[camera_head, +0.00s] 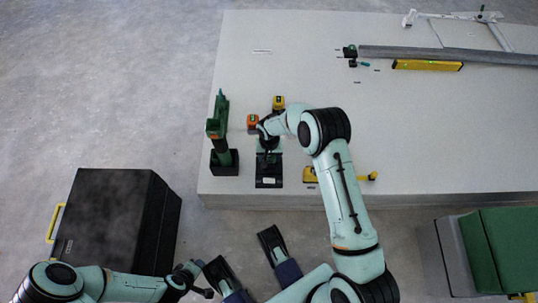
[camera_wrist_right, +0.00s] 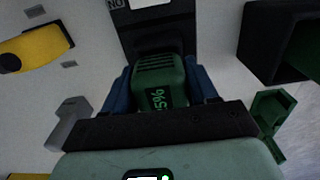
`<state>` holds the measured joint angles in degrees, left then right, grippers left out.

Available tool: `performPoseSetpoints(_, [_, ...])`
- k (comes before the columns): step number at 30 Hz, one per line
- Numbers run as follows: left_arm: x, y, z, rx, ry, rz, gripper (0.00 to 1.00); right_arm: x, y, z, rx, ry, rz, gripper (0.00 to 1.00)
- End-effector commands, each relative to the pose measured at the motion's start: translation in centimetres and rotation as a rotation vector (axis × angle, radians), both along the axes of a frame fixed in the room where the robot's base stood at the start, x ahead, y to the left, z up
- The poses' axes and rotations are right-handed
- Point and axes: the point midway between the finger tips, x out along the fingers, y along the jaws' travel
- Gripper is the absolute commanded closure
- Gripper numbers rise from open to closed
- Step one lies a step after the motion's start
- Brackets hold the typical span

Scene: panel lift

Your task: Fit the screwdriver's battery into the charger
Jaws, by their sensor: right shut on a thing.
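My right gripper (camera_head: 268,141) is over the near left part of the table. In the right wrist view its blue fingers (camera_wrist_right: 160,92) are shut on the sides of a green battery (camera_wrist_right: 158,68) with a lit percentage display. The black charger (camera_head: 268,179) lies just in front of the gripper on the table; it also shows in the wrist view (camera_wrist_right: 150,15), beyond the battery. Whether battery and charger touch, I cannot tell. The green screwdriver (camera_head: 218,115) stands upright in a dark holder (camera_head: 224,165) left of the charger. My left gripper (camera_head: 203,279) is open and empty, off the table.
An orange block (camera_head: 252,121) and a yellow block (camera_head: 278,101) lie close behind the right gripper. A yellow tool (camera_head: 310,174) lies right of the charger. A black case (camera_head: 112,215) stands on the floor at left. The table's middle is clear.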

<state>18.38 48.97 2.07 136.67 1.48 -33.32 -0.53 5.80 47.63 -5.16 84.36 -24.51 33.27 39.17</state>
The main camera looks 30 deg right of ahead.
Motion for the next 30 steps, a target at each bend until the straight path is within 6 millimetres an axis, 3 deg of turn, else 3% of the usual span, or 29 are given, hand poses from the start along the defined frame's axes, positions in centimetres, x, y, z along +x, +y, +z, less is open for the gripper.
performPoseSetpoints(30, [0.05, 0.0, -0.65, 0.001, 0.001, 0.0, 0.57, 0.08, -0.01, -0.69, 0.0, -0.002, 0.0, 0.79])
